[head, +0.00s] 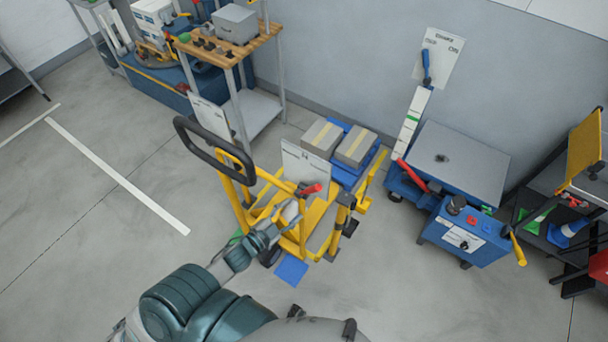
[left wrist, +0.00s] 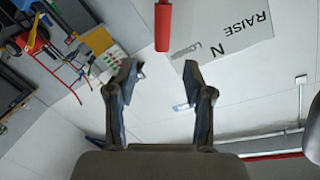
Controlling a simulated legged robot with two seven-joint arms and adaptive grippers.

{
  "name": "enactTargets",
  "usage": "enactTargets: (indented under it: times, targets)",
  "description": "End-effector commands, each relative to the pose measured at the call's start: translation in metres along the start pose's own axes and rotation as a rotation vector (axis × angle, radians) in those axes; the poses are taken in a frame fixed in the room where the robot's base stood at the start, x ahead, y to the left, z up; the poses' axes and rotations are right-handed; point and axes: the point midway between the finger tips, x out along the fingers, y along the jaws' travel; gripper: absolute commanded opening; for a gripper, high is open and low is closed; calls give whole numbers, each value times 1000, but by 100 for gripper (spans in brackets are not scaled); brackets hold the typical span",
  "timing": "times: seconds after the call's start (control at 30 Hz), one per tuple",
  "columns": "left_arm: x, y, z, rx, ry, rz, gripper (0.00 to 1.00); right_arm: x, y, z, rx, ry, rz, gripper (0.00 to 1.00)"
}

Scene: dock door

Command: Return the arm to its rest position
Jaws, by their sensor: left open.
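My left arm (head: 190,300) reaches up from the bottom of the head view toward a yellow cart. My left gripper (head: 283,218) is near a red-ended lever (head: 312,189) on the cart's near side. In the left wrist view the left gripper (left wrist: 159,85) is open, with nothing between its two fingers. The red handle (left wrist: 163,25) hangs beyond the fingertips at the top, apart from them. Behind it is a white sign (left wrist: 222,30) reading "RAISE" and "N". My right gripper is not in view.
The yellow cart (head: 318,213) has a black push handle (head: 205,150). Grey boxes (head: 355,147) sit on a blue base behind it. A blue lift table (head: 465,232) with a grey top stands at right. A wooden-topped bench (head: 230,52) stands at the back. Floor at left is open.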

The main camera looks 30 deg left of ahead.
Motion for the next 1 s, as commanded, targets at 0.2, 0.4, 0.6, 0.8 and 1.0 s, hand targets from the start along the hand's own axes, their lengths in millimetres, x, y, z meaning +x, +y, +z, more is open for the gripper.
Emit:
enactTargets:
  times: [0.2,0.4,0.6,0.8,1.0]
  targets:
    - [0,0,1,-1,-3,1,52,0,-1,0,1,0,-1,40]
    - [4,22,64,-52,-128,15,52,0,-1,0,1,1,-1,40]
    - [-14,96,206,-185,-434,67,52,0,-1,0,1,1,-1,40]
    - [-76,202,322,-330,-756,154,52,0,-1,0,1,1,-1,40]
    - [-168,318,385,-451,-1066,271,52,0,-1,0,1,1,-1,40]
